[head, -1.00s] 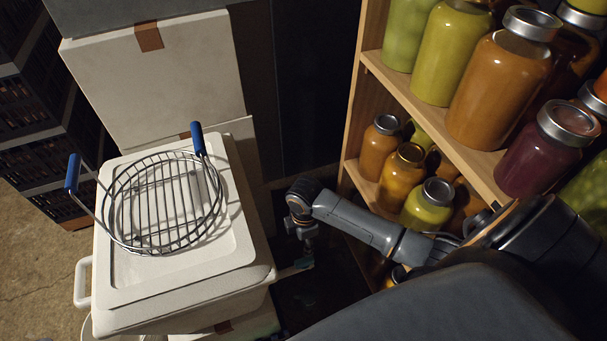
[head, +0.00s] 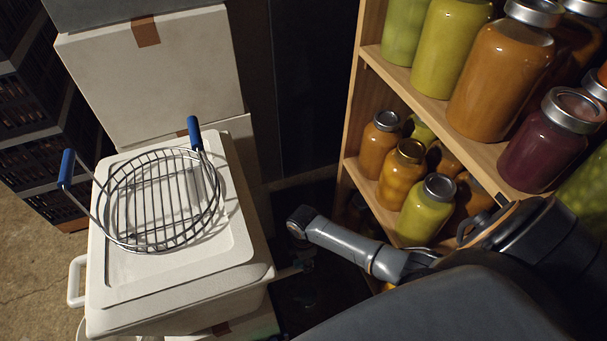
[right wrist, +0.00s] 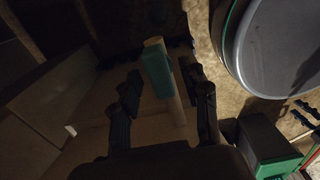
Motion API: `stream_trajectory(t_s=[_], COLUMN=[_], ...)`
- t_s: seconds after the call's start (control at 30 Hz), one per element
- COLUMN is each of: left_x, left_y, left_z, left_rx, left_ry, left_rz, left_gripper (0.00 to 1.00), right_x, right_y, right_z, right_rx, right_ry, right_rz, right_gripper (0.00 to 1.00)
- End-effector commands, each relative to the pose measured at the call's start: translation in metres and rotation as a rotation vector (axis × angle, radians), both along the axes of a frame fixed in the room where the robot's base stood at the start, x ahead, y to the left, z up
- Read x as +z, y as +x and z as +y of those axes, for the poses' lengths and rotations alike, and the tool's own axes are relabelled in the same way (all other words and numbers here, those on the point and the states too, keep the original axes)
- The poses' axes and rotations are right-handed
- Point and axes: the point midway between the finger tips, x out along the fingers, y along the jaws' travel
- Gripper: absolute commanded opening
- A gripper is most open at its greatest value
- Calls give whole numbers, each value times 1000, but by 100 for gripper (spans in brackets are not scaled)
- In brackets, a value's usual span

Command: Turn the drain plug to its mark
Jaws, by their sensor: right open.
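A pale stub or pipe (head: 287,272) sticks out low from the right side of the white cooler (head: 255,285). In the right wrist view a teal piece (right wrist: 157,70), apparently the drain plug, sits on the pale pipe (right wrist: 174,105). My right gripper (right wrist: 166,92) is open, with one dark finger on each side of the pipe and the teal piece between them or just beyond. Contact cannot be made out in the dark. In the head view this gripper is a dim shape below my arm's grey link. A mark on the plug cannot be seen. My left gripper is out of view.
A wire basket (head: 160,200) with blue handles rests on the cooler lid. White boxes (head: 150,80) stand behind it and dark crates (head: 35,130) at left. A wooden shelf (head: 352,140) of filled jars stands close to my right arm. The gap between cooler and shelf is dark.

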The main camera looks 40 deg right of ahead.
Motion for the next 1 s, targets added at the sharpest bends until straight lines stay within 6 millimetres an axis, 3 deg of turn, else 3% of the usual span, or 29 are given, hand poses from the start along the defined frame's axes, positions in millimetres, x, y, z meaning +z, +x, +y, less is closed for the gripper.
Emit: stream_trajectory(t_s=[0.27, 0.5, 1.0], left_x=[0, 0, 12], left_y=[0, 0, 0], left_z=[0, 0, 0], left_rx=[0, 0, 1], left_ry=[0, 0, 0], left_rz=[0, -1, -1], left_gripper=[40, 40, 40], right_x=[-1, -1, 2], right_y=[0, 0, 0], right_z=[0, 0, -1], right_rx=[0, 0, -109], right_ry=[0, 0, 0], right_rz=[-1, 0, 2], right_gripper=[45, 0, 0])
